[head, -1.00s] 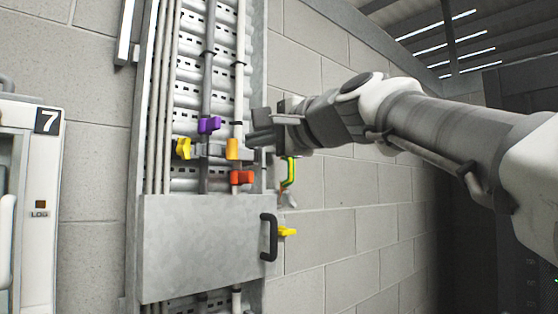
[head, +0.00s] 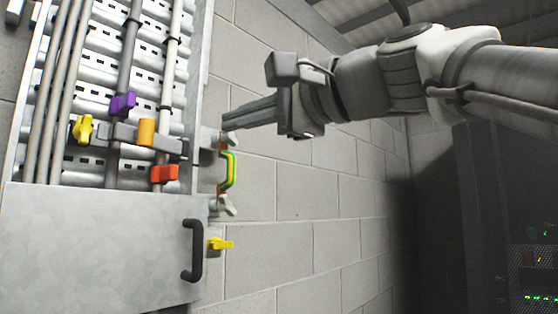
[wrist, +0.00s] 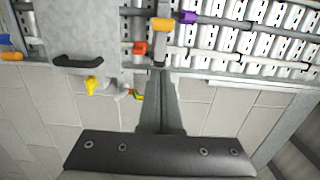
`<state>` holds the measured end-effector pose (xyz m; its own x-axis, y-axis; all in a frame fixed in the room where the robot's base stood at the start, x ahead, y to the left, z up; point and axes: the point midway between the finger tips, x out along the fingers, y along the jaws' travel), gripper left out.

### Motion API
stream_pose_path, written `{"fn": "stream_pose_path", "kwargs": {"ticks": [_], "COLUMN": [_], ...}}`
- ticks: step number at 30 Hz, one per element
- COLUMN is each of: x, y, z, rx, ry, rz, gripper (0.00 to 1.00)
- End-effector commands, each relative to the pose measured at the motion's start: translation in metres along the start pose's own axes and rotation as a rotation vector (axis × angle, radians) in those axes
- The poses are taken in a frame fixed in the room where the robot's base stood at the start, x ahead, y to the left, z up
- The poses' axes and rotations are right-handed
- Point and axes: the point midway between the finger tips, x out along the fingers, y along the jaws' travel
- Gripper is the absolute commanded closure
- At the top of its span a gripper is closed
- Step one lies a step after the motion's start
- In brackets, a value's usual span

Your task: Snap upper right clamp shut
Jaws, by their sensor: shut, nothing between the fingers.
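Several coloured clamp levers sit on an open cable tray: purple (head: 123,105) at the top, orange (head: 146,132) right of it, yellow (head: 83,129) at left, red (head: 164,174) below orange. Orange (wrist: 161,24), purple (wrist: 188,17) and red (wrist: 140,48) also show in the wrist view. I cannot tell for sure which is the upper right clamp, or whether the levers are closed. My gripper (head: 228,121) is shut and empty, right of the tray's edge, its fingers pointing left. In the wrist view its fingertips (wrist: 160,73) point toward the orange and red levers.
A grey cover (head: 95,245) with a black handle (head: 192,250) closes the lower tray. A green-yellow strap (head: 228,170) and a yellow lever (head: 220,244) stick out at its right. The block wall (head: 305,185) is bare; a dark rack (head: 510,230) stands at right.

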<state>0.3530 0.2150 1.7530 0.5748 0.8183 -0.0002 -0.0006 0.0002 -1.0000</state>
Motion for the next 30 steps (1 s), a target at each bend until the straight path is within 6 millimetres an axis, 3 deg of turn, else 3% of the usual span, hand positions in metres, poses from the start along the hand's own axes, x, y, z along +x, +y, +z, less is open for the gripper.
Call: {"fn": "stream_pose_path", "kwargs": {"ticks": [5, 18, 24, 30], "x": [0.018, 0.106, 0.123, 0.128], "y": [-0.001, -0.003, -0.002, 0.000], "z": [0.001, 0.006, 0.024, 0.029], "rx": [0.001, 0.000, -0.001, 0.001], "ry": [-0.003, -0.004, -0.002, 0.000], "rz": [0.002, 0.001, 0.001, 0.000], "gripper": [1.00, 1.00, 1.00, 1.00]}}
